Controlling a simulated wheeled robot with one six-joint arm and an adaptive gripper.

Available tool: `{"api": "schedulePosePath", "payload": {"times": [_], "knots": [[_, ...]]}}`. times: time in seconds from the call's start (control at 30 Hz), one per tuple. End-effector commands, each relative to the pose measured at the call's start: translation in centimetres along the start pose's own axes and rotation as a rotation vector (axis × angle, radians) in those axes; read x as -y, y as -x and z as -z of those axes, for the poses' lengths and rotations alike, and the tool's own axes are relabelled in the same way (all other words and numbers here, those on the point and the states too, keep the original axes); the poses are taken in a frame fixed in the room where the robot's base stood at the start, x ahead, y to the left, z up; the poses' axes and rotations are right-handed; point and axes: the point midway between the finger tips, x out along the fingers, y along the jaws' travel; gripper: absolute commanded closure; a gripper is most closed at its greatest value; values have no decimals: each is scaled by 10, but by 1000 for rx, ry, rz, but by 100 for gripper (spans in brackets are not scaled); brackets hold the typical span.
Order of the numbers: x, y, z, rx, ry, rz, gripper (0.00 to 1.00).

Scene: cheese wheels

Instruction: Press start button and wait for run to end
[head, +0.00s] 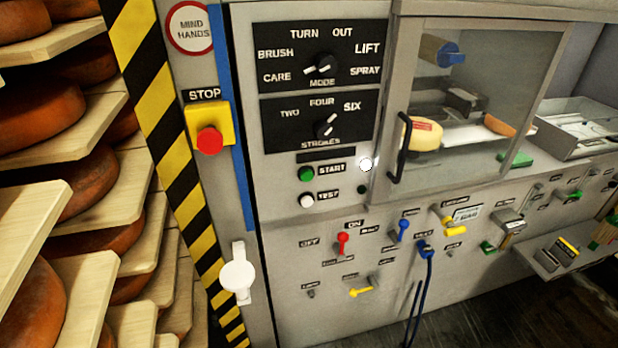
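The green start button (306,174) sits on the grey machine panel, left of its START label. A white test button (306,200) is just below it. Above are the MODE knob (322,66) and the STROKES knob (325,126), each on a black plate. A bright white round lamp (366,164) shows right of the START label, with a small dark green dot below it. A red stop button (209,140) on a yellow box is to the left. My gripper is not in this view.
Wooden shelves with orange cheese wheels (84,185) fill the left, beside a yellow-black striped post (150,60). A glass door (480,90) with a black handle covers a chamber holding a yellow cheese (424,134). Levers and a blue cable (429,270) are on the lower panel.

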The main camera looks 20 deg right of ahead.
Motion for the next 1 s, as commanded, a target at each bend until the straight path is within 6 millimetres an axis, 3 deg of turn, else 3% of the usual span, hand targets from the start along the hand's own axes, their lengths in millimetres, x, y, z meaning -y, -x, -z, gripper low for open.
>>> {"api": "schedulePosePath", "payload": {"times": [0.3,0.5,0.57,1.0], "knots": [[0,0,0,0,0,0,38],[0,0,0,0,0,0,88],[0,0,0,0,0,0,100],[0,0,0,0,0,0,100]]}}
